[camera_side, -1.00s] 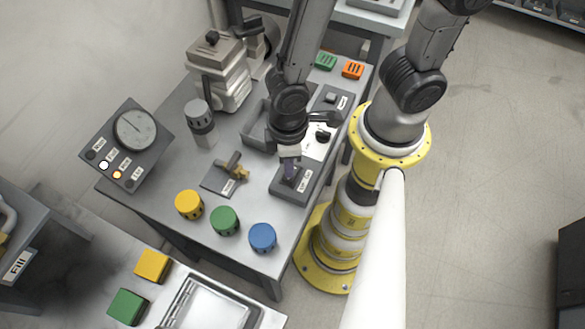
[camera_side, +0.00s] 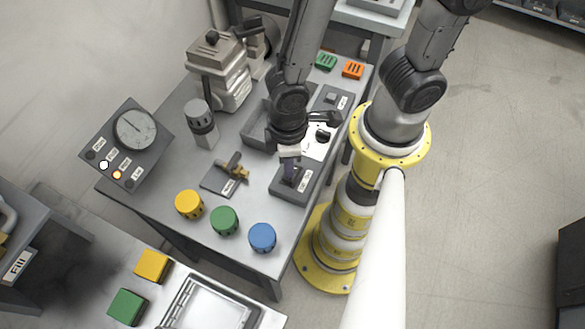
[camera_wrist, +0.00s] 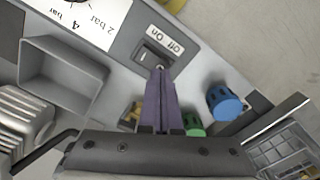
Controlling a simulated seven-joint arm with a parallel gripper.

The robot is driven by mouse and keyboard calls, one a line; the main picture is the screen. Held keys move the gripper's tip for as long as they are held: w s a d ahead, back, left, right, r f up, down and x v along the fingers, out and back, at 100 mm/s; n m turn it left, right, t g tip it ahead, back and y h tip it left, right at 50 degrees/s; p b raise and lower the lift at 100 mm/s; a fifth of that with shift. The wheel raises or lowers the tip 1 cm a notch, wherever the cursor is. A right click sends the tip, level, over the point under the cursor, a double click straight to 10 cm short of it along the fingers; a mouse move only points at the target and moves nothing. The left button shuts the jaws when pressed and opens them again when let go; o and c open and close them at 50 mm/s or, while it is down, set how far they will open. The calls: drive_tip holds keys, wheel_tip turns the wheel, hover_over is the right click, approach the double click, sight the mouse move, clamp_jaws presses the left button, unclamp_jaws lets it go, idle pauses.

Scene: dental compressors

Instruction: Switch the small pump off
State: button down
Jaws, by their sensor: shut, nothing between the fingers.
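A dark grey switch box (camera_side: 306,186) stands near the front right edge of the bench. The wrist view shows its rocker switch (camera_wrist: 148,57) beside a white "Off On" label (camera_wrist: 165,39). My gripper (camera_wrist: 160,70) is shut and empty, its purple fingertips at the edge of the rocker. I cannot tell whether they touch it or which way the rocker is tipped. In the side view my gripper (camera_side: 290,172) hides part of the switch. A pale pump-like machine (camera_side: 222,75) stands at the back left of the bench.
A gauge panel (camera_side: 126,145) at the left has a white and an orange lamp lit. A dial plate (camera_side: 318,145) and another switch box (camera_side: 332,98) sit behind my gripper. A brass valve (camera_side: 236,170) and yellow, green and blue knobs (camera_side: 224,221) are nearby.

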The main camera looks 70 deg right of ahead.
drive_tip(key=shift+f, duration=0.95)
idle(1.0)
drive_tip(key=shift+r, duration=3.55)
drive_tip(key=shift+w+d, duration=0.1)
drive_tip(key=shift+w, duration=0.05)
drive_tip(key=w+d+r+m+t+y, duration=0.1)
drive_tip(key=w+d+r+m+t, duration=0.15)
drive_tip(key=d+r, duration=0.35)
drive_tip(key=w+d+r+m+t, duration=0.2)
drive_tip(key=w+d+r+m, duration=0.15)
drive_tip(key=r, duration=0.45)
drive_tip(key=s+d+r+t+h, duration=0.1)
drive_tip(key=s+d+r, duration=0.4)
drive_tip(key=s, duration=0.1)
drive_tip(key=shift+s+r, duration=0.25)
drive_tip(key=shift+r, duration=0.1)
